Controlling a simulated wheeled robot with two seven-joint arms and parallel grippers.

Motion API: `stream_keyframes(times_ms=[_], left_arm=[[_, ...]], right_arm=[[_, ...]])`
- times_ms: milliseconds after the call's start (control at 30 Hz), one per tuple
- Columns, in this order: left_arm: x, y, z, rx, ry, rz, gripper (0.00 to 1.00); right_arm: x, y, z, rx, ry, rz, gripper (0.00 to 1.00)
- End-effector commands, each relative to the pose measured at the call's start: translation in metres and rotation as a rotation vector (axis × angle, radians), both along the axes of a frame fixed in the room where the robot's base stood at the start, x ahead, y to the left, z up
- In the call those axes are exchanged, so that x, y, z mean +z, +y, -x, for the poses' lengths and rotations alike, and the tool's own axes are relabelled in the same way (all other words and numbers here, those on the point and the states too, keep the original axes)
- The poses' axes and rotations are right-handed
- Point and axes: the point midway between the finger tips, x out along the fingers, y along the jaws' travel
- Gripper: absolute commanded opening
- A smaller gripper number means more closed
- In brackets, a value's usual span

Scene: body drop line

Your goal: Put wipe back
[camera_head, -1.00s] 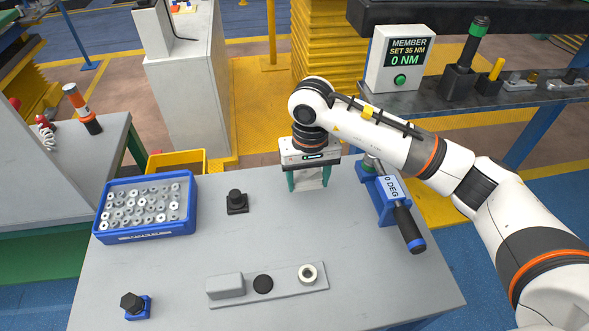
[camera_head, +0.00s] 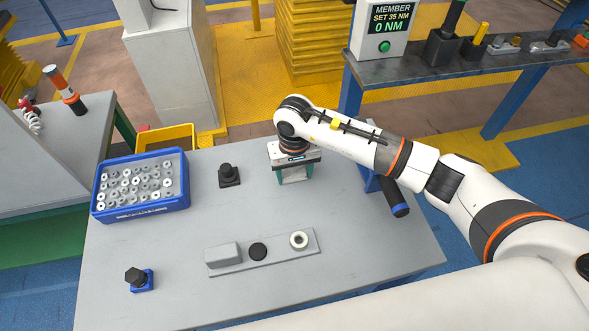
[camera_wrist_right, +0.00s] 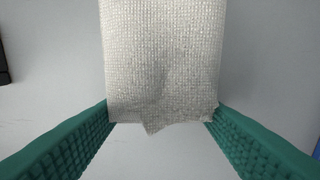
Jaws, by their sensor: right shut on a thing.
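My right gripper (camera_head: 294,178) is over the back right part of the grey table (camera_head: 190,270), pointing down. Its green fingers are shut on the whitish woven wipe (camera_head: 294,174). In the right wrist view the wipe (camera_wrist_right: 160,65) hangs between the two green fingers (camera_wrist_right: 160,135), its lower edge ragged. I cannot tell whether the wipe touches the table. My left gripper is not in view.
A blue bin (camera_head: 140,210) of metal parts stands at the left. A black-knobbed block (camera_head: 229,176), a grey plate (camera_head: 283,256) with a white ring and a blue-based bolt (camera_head: 139,280) are on the table. My arm partly hides a blue-and-black handled tool (camera_head: 396,200).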

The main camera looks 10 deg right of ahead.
Motion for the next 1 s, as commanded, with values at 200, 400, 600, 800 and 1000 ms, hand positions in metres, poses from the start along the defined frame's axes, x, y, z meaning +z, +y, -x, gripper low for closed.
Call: stream_keyframes(times_ms=[200, 400, 600, 800, 1000], left_arm=[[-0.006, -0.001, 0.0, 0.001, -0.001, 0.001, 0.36], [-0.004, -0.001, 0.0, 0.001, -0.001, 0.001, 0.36], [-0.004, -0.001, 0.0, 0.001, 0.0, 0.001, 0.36], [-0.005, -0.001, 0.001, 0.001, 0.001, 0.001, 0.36], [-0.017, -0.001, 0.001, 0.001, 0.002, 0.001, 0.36]], right_arm=[[-0.004, 0.0, 0.0, 0.0, 0.0, 0.0, 0.38], [-0.002, 0.0, 0.0, -0.001, 0.001, 0.0, 0.81], [-0.002, 0.0, 0.0, -0.001, 0.001, 0.001, 0.81], [0.01, -0.001, -0.002, -0.001, -0.003, 0.0, 0.81], [0.051, 0.0, -0.002, 0.001, -0.007, 0.0, 0.81]])
